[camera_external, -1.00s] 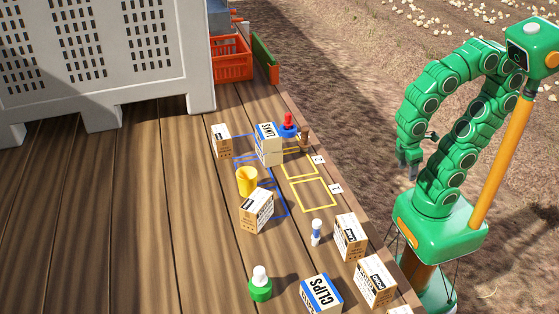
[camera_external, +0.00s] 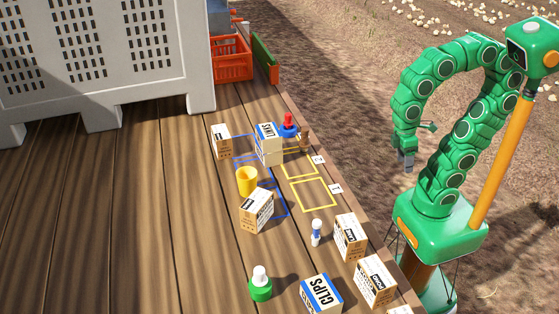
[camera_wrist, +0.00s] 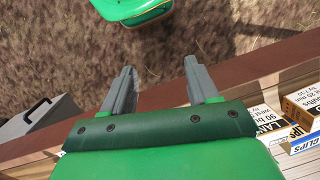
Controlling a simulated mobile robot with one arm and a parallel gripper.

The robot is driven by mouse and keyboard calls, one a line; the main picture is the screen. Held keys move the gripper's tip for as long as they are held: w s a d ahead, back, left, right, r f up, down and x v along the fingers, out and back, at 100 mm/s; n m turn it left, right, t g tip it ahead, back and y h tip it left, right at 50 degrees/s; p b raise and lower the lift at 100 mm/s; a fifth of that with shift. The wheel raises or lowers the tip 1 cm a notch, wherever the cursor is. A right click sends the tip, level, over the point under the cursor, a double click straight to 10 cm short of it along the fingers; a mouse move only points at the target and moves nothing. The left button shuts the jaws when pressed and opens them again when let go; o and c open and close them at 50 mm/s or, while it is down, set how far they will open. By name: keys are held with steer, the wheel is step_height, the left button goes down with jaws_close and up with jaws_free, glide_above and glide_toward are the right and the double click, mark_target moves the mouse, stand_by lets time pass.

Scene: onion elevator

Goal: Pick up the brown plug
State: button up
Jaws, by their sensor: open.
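The brown plug (camera_external: 304,138) is a small upright piece near the far right edge of the wooden deck, just right of a red-and-blue plug (camera_external: 288,128). It is small in the external view, and I cannot make it out in the wrist view. My gripper (camera_external: 407,167) hangs off the right side of the deck, pointing down, well apart from the brown plug and to its right. In the wrist view my gripper (camera_wrist: 159,68) shows two grey fingers spread apart with nothing between them.
A LINKS box (camera_external: 268,142) stands left of the plugs. A yellow cup (camera_external: 247,181), a carton (camera_external: 257,210), a blue-and-white plug (camera_external: 316,232), a green-and-white plug (camera_external: 260,283) and more cartons stand nearer. An empty yellow outline (camera_external: 314,194) is clear. A grey crate (camera_external: 110,60) fills the left back.

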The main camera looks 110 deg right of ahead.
steer(key=w+d+m+t+y, duration=0.3)
steer(key=w+d+m, duration=0.1)
steer(key=w+m, duration=0.45)
steer(key=w+d+m+t+y, duration=0.3)
steer(key=w+d+m+y, duration=0.15)
steer(key=w+m, duration=0.35)
steer(key=w+d+m+t+h, duration=0.15)
steer(key=d+m+t, duration=0.4)
steer(key=d, duration=0.75)
steer(key=w+d+m+t+h, duration=0.1)
steer(key=d+m+t+h, duration=0.15)
steer(key=d+m, duration=0.75)
steer(key=n, duration=0.2)
glide_toward(302, 141)
steer(key=shift+w+a+f, duration=0.1)
steer(key=shift+w+f, duration=0.05)
steer(key=shift+w, duration=0.4)
steer(key=shift+w+f, duration=0.15)
steer(key=shift+w, duration=0.45)
steer(key=shift+f, duration=0.4)
steer(key=shift+w+a+f, duration=0.1)
steer(key=shift+w, duration=0.15)
steer(key=shift+a+x, duration=0.15)
steer(key=shift+x, duration=1.65)
steer(key=shift+a+x, duration=0.1)
steer(key=shift+x, duration=1.7)
